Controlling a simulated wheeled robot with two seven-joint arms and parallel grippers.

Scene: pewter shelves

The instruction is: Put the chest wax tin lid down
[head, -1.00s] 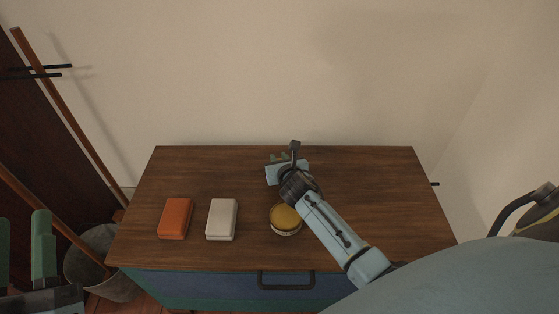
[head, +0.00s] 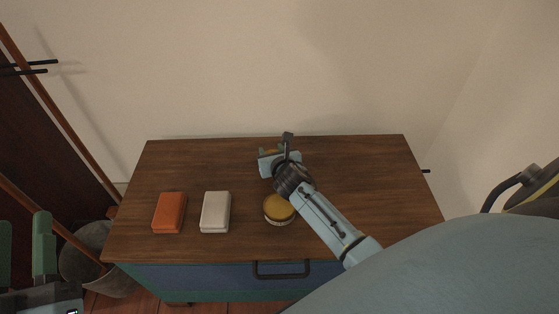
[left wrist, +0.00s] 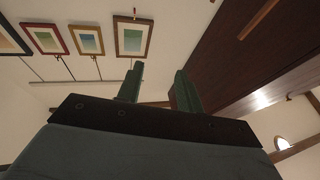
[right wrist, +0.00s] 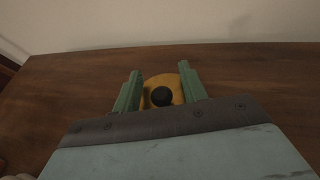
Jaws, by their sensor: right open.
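The chest wax tin (head: 279,209), round with a yellow-brown top face and a pale side, stands on the wooden chest top near its front. The yellow lid with a black knob (right wrist: 153,84) shows in the right wrist view. It is low over or on the wood; I cannot tell if it touches. My right gripper (right wrist: 160,82) is open, with a finger on each side of the lid. In the head view this gripper (head: 273,153) is behind the tin, and the lid is hidden. My left gripper (left wrist: 158,85) is open and empty, left of the chest.
An orange box (head: 169,212) and a white box (head: 215,212) lie left of the tin on the chest top (head: 345,215). The right side of the top is clear. A grey bucket (head: 88,252) stands left of the chest. A wall is behind.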

